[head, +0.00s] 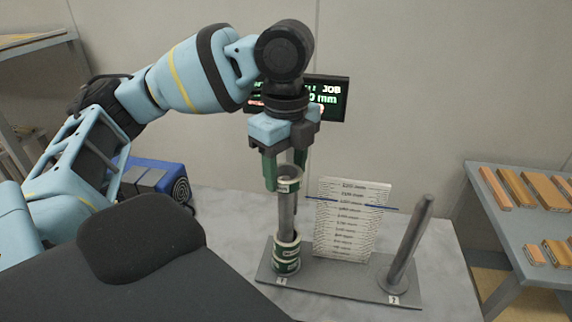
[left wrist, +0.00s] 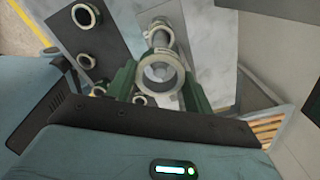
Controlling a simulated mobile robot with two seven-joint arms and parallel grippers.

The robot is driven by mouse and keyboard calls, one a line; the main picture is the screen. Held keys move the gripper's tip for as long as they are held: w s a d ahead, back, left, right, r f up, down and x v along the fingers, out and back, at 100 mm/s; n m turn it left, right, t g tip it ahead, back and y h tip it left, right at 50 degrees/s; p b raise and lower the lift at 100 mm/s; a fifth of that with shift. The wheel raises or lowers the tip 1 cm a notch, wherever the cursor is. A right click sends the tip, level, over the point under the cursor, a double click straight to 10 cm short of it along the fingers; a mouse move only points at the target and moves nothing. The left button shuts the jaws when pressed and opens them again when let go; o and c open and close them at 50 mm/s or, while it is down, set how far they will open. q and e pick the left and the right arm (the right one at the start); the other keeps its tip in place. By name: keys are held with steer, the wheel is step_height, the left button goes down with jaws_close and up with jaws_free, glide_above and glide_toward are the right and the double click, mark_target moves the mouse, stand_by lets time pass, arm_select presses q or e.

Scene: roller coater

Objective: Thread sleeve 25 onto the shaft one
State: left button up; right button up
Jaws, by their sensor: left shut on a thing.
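My left gripper (head: 286,171) is shut on a white and green sleeve (head: 288,184), held level with the top of shaft one (head: 287,216). The sleeve's number is too small to read. In the left wrist view the sleeve (left wrist: 161,82) sits between the green fingers, its open ring facing the camera and lined up closely with the shaft. Other white and green sleeves (head: 286,256) are stacked around the foot of shaft one. My right gripper is not in view.
Shaft two (head: 411,245) stands bare on the same grey base plate (head: 335,284). A white ruled board (head: 350,225) with a blue line stands behind the shafts. Several loose sleeves (left wrist: 85,15) show in the left wrist view. A side table (head: 520,235) holds orange-brown blocks.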

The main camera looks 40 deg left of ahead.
arm_select(q)
steer(key=shift+f, duration=0.1)
steer(key=shift+f, duration=1)
steer(key=o, duration=1.4)
steer(key=shift+r, duration=3.5)
